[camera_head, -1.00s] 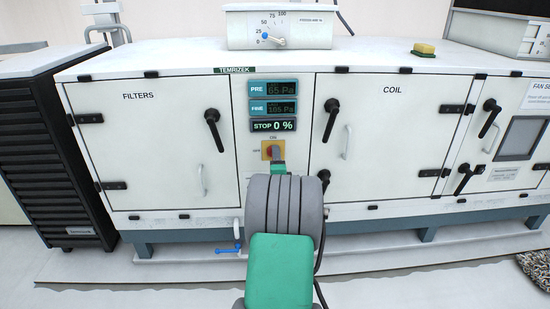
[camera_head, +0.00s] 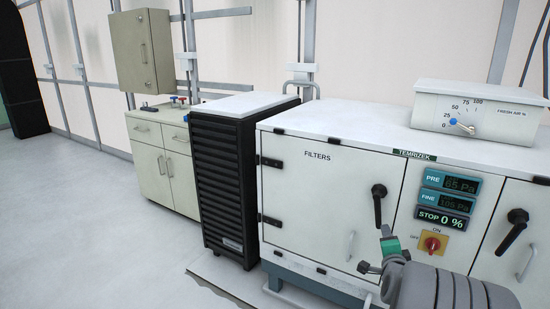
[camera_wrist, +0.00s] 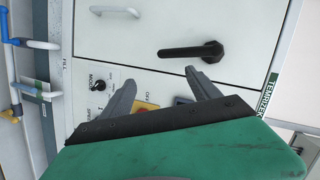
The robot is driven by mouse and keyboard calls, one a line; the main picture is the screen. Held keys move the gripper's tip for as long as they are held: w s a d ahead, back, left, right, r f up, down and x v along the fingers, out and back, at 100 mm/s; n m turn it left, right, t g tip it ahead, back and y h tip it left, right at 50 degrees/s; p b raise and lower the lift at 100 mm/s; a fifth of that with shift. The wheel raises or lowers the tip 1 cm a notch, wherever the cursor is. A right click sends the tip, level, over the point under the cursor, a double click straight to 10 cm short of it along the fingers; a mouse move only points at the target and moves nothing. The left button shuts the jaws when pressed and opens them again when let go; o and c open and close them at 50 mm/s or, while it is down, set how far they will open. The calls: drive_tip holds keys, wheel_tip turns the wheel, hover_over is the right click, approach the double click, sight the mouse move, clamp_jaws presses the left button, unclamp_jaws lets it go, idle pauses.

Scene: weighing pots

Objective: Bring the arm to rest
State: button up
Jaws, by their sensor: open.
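My gripper (camera_head: 386,235) is in front of the white cabinet, near the lower right corner of the FILTERS door (camera_head: 320,190) and left of the red-and-yellow rotary switch (camera_head: 432,243). My grey forearm comes in from the lower right. In the wrist view my gripper (camera_wrist: 164,82) has its two grey fingers spread apart with nothing between them. A black door handle (camera_wrist: 195,52) shows beyond the fingers there, and the yellow plate of the switch (camera_wrist: 145,106) is partly hidden behind them. I cannot tell the exact gap between the fingertips and the cabinet.
A black louvred unit (camera_head: 222,190) stands left of the cabinet, with a beige cupboard (camera_head: 165,170) beyond it. A white dial box (camera_head: 470,108) sits on the cabinet top. Black handles (camera_head: 378,205) stick out from the doors. The floor at left is clear.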

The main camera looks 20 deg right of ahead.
drive_tip(key=a+r+n+g+y+p, duration=0.1)
drive_tip(key=a+r+n+y+p, duration=0.2)
drive_tip(key=a+r+n+p, duration=0.55)
drive_tip(key=a+r+n+g+y+p, duration=0.25)
drive_tip(key=a+r, duration=0.35)
drive_tip(key=a, duration=0.7)
drive_tip(key=s+a+r+n+g+y+p, duration=0.1)
drive_tip(key=s+a+r+n+g+p, duration=0.1)
drive_tip(key=s+a+r+n+p, duration=0.3)
drive_tip(key=s+a+r+n+g+y+p, duration=0.2)
drive_tip(key=s+a+r+n+p, duration=0.3)
drive_tip(key=s+a, duration=0.7)
drive_tip(key=shift+r+g+p, duration=0.15)
drive_tip(key=shift+g+p, duration=0.7)
drive_tip(key=shift+p, duration=0.4)
drive_tip(key=shift+a, duration=0.1)
